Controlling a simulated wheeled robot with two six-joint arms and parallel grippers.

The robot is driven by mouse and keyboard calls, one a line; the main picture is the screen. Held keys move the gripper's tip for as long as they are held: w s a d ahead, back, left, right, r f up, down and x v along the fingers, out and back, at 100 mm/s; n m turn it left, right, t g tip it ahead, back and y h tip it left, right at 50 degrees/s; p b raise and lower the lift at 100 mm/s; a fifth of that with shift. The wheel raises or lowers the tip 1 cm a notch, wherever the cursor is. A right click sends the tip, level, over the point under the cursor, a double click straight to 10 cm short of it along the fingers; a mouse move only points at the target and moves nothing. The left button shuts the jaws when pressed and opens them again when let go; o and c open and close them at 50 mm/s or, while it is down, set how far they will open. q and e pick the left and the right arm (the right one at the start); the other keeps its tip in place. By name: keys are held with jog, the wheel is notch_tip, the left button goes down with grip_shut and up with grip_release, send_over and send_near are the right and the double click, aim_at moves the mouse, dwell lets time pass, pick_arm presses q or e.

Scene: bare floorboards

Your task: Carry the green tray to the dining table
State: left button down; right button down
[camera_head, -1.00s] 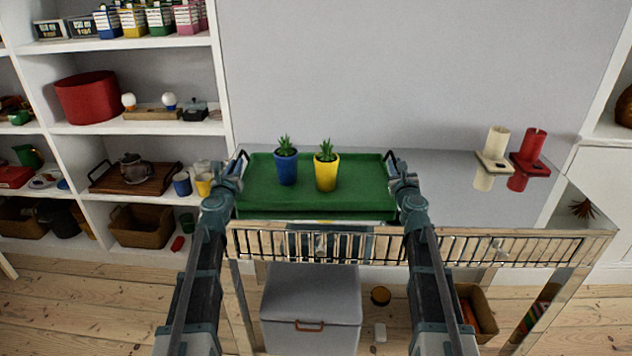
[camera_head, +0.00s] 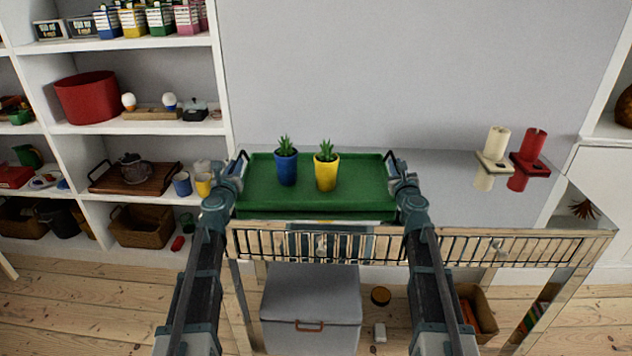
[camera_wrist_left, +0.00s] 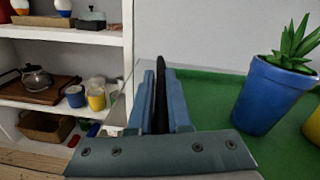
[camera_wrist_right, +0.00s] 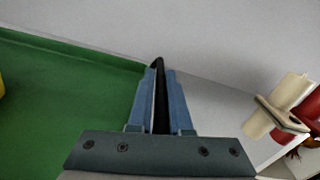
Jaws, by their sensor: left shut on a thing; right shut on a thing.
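The green tray (camera_head: 350,203) is in front of me in the head view, over the left part of a wooden-edged table or sideboard. I cannot tell whether it touches the top. A blue pot with a plant (camera_head: 286,168) and a yellow pot with a plant (camera_head: 326,172) stand upright on it. My left gripper (camera_head: 236,172) is shut on the tray's left handle, a dark bar between the fingers in the left wrist view (camera_wrist_left: 161,100). My right gripper (camera_head: 397,172) is shut on the right handle, also dark between the fingers in the right wrist view (camera_wrist_right: 159,98). No separate dining table is identifiable.
Cream and red candles in holders (camera_head: 492,160) (camera_head: 530,160) are at the right. White shelves (camera_head: 140,128) with a wooden tray, mugs and baskets stand at the left. A grey lidded bin (camera_head: 311,305) is below. The top between tray and candles is clear.

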pick_arm(q)
jog(key=shift+w+a+r, duration=0.1)
jog(key=shift+r, duration=0.1)
pick_arm(e)
jog(key=shift+d+r, duration=0.1)
jog(key=shift+r, duration=0.05)
dwell(0.4)
